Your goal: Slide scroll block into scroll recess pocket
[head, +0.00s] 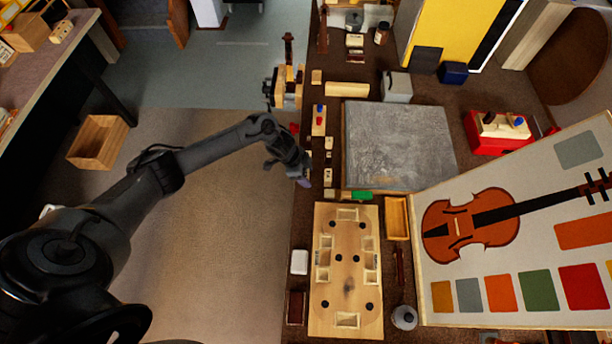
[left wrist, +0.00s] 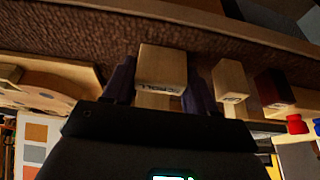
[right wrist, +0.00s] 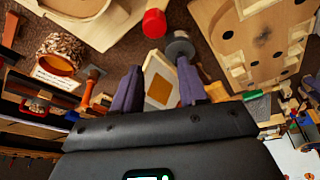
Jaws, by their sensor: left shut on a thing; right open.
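The scroll block (left wrist: 161,66) is a pale wooden block with partly readable lettering ending in "ROLL". My left gripper (left wrist: 160,90) is shut on it, with a purple finger on each side. In the head view my left gripper (head: 301,179) is at the bench's left edge, above the pocketed board; the block cannot be made out there. The pale wooden board (head: 348,288) has several rectangular pockets and dark round holes. Which pocket is the scroll recess I cannot tell. The board also shows in the right wrist view (right wrist: 268,62). My right gripper (right wrist: 158,88) is open and empty, outside the head view.
Another pale block (left wrist: 229,80) stands beside the held one. Small blocks (head: 328,160) line the bench's left side near my left gripper. A grey slab (head: 398,145) lies behind the board. A green block (head: 362,195) and a wooden tray (head: 397,218) are close to the board.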

